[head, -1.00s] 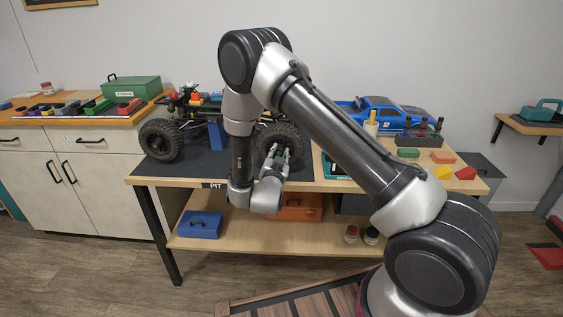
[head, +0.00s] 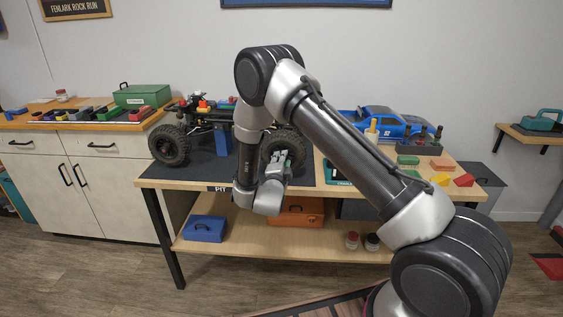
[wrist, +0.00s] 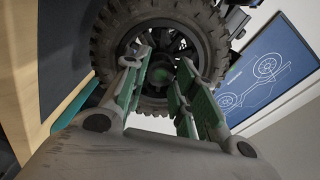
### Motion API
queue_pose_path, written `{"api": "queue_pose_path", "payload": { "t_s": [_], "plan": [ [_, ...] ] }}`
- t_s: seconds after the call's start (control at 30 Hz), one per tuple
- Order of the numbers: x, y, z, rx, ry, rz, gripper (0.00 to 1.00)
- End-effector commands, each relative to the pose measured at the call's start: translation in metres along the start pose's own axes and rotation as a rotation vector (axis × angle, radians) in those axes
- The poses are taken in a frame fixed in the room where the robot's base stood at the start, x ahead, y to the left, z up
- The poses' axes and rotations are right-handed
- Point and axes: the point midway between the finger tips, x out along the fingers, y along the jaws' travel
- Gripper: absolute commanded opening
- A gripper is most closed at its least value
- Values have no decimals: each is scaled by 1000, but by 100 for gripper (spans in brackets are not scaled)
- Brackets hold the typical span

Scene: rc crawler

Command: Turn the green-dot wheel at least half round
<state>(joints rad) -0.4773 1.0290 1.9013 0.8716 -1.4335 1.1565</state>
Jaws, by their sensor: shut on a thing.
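The green-dot wheel (head: 287,140) is the black knobbly right-hand wheel of the crawler (head: 212,113) on the bench. My arm hides part of the crawler. In the wrist view the wheel (wrist: 112,33) fills the top, with a faint green dot (wrist: 160,75) near its centre. My gripper (head: 279,157) reaches the wheel's face from the front. In the wrist view its two green-padded fingers (wrist: 165,62) are shut on the wheel's middle, one on each side of the dot. The exact contact is hard to see.
The dark mat (head: 208,171) lies under the crawler, whose other front wheel (head: 170,146) stands at left. A blue truck body (head: 385,123) and coloured blocks (head: 440,178) lie to the right. A lower shelf holds a blue toolbox (head: 205,229) and an orange case (head: 300,211).

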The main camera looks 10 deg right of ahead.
Motion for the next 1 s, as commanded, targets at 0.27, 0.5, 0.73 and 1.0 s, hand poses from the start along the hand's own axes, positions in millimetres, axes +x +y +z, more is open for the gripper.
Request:
{"api": "queue_pose_path", "payload": {
  "t_s": [0.27, 0.5, 0.73, 1.0],
  "plan": [
    [0, 1, 0, 253, 1, 1, 0],
    [0, 1, 0, 439, 2, 0, 0],
    [0, 2, 0, 557, 2, 0, 0],
    [0, 2, 0, 618, 2, 0, 0]
  ]
}}
